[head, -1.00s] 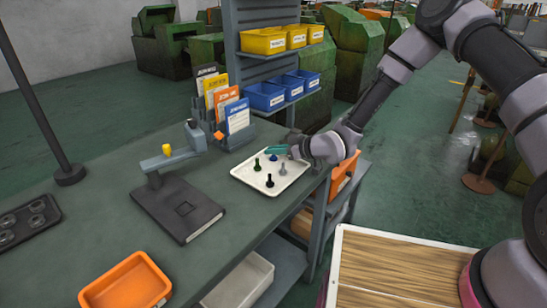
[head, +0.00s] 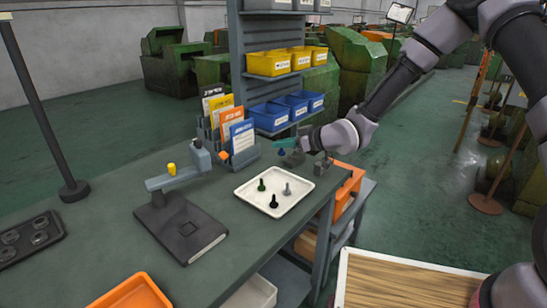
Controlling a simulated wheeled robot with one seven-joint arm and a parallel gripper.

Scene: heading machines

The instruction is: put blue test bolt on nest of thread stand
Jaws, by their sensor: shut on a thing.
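My gripper (head: 285,147) is shut on the blue test bolt (head: 281,153) and holds it in the air above the back edge of the white tray (head: 244,195). Only the lower, dark blue part of the bolt shows below the teal fingers. The thread stand (head: 205,243) is on the bench left of the tray, with a dark base plate, a grey overhead arm (head: 175,180) and a yellow knob (head: 171,168). A small square feature on its base, possibly the nest (head: 187,228), looks empty.
A green bolt (head: 261,185), a black bolt (head: 273,201) and a grey bolt (head: 287,189) stand in the tray. A card rack (head: 243,158) is behind it. An orange bin (head: 132,293) is at the front. Bare bench lies between tray and stand.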

